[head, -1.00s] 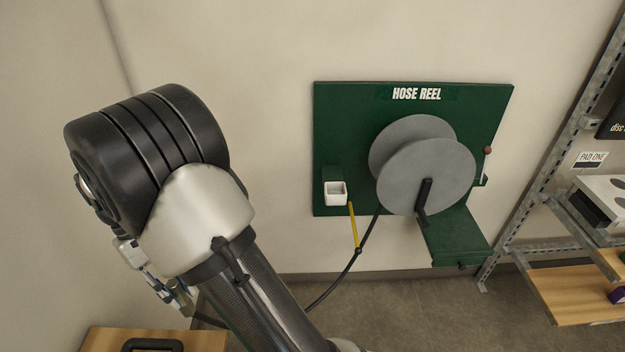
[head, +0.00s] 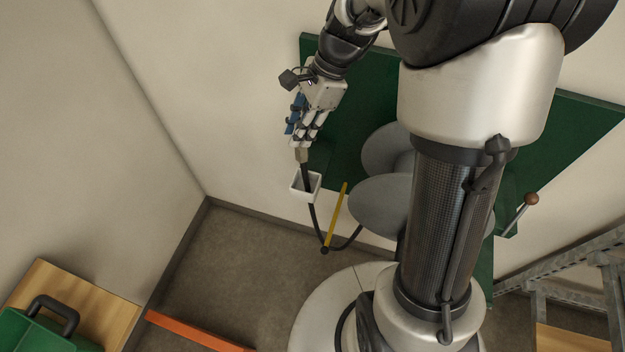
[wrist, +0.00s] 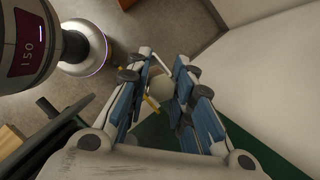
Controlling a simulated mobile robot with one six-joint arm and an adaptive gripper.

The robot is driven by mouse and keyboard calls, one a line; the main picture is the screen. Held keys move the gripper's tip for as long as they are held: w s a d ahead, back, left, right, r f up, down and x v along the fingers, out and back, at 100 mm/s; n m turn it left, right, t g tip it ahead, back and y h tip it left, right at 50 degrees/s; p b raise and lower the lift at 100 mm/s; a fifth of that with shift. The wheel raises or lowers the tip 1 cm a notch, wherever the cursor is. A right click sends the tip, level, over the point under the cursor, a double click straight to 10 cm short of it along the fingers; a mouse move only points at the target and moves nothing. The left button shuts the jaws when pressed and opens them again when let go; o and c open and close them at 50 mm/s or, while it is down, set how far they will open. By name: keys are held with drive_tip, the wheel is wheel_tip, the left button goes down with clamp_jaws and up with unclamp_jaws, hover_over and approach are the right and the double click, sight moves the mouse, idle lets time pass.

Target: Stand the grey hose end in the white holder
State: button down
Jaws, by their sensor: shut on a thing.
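My gripper (head: 305,138) is above the white holder (head: 306,187) in the head view, fingers pointing down. It is shut on the grey hose end (head: 302,155), a short light piece just below the fingertips. The dark hose runs down from it across the holder's mouth and shows again below the holder. I cannot tell whether the hose passes inside or in front of the holder. In the wrist view, blue-padded fingers (wrist: 160,72) frame a pale shape that I cannot make out clearly.
The green board (head: 345,80) carries the grey reel (head: 375,205), right of the holder. A yellow strip (head: 336,215) hangs close to the hose. My arm covers much of the board. A wooden top (head: 85,290) with a green case (head: 40,335) is lower left; an orange bar (head: 195,330) lies beside it.

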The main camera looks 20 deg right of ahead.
wheel_tip(320, 180, up, 4)
drive_tip(key=m+t, duration=0.1)
drive_tip(key=m, duration=0.3)
drive_tip(key=m+t+h+p, duration=0.1)
drive_tip(key=m+t, duration=0.1)
drive_tip(key=m, duration=0.2)
drive_tip(key=shift+a, duration=0.15)
drive_tip(key=shift+w+d+r+m+t+h, duration=0.1)
drive_tip(key=shift+d+r+m+t+h, duration=0.1)
drive_tip(key=shift+m, duration=0.3)
drive_tip(key=shift+d+r+m+t+h, duration=0.1)
drive_tip(key=shift+r+m, duration=0.05)
drive_tip(key=shift+m, duration=0.35)
drive_tip(key=shift+d+f, duration=0.1)
wheel_tip(320, 180, down, 20)
drive_tip(key=b, duration=0.9)
drive_tip(key=shift+r+m+b, duration=0.2)
drive_tip(key=shift+m+b, duration=0.1)
drive_tip(key=shift+b, duration=0.05)
drive_tip(key=shift+f, duration=0.2)
drive_tip(key=c, duration=1.4)
unclamp_jaws()
drive_tip(key=shift+r, duration=0.15)
